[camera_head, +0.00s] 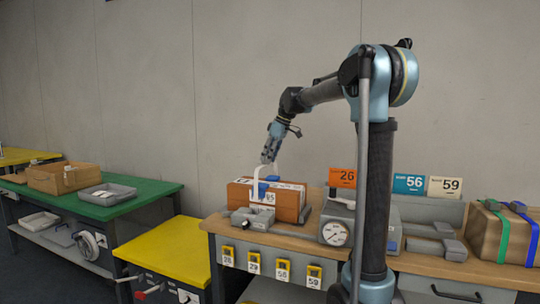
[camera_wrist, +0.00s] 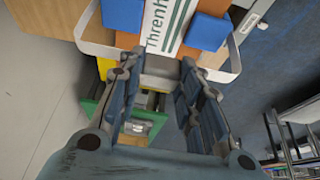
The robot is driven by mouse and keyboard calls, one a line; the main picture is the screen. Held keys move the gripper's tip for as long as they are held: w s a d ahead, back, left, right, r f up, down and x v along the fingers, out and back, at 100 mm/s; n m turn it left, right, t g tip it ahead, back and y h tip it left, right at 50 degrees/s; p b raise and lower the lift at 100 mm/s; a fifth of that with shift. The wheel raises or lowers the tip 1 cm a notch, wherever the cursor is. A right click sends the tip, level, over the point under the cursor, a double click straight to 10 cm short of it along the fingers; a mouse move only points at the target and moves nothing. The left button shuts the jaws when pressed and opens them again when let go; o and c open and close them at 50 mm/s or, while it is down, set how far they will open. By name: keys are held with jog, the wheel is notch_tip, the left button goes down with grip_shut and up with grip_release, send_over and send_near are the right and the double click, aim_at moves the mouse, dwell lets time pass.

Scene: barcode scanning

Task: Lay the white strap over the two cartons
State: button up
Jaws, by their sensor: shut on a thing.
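My gripper (camera_head: 268,157) is above the bench, pointing down, and shut on the white strap (camera_head: 257,172). The strap hangs from the fingertips as a bent band with its ends downward. In the wrist view the strap (camera_wrist: 236,50) curves out on both sides of my fingers (camera_wrist: 160,72). Below it are the orange-brown cartons (camera_head: 288,205), standing close together on the bench. The wrist view shows orange surfaces (camera_wrist: 203,44), blue pieces (camera_wrist: 207,30) and a white, green-striped printed face (camera_wrist: 168,22). I cannot tell whether the strap touches the cartons.
The wooden bench (camera_head: 420,258) also holds grey blocks (camera_head: 253,219), a dial gauge (camera_head: 335,233), numbered cards (camera_head: 408,184) and a cardboard box (camera_head: 487,230) with green and blue bands at the right. A yellow-topped cabinet (camera_head: 165,250) and green table (camera_head: 140,203) stand left.

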jog(key=shift+f, duration=3.55)
jog(key=o, duration=1.3)
jog(key=v, duration=1.1)
jog(key=shift+d+r, duration=0.15)
jog(key=shift+r, duration=0.2)
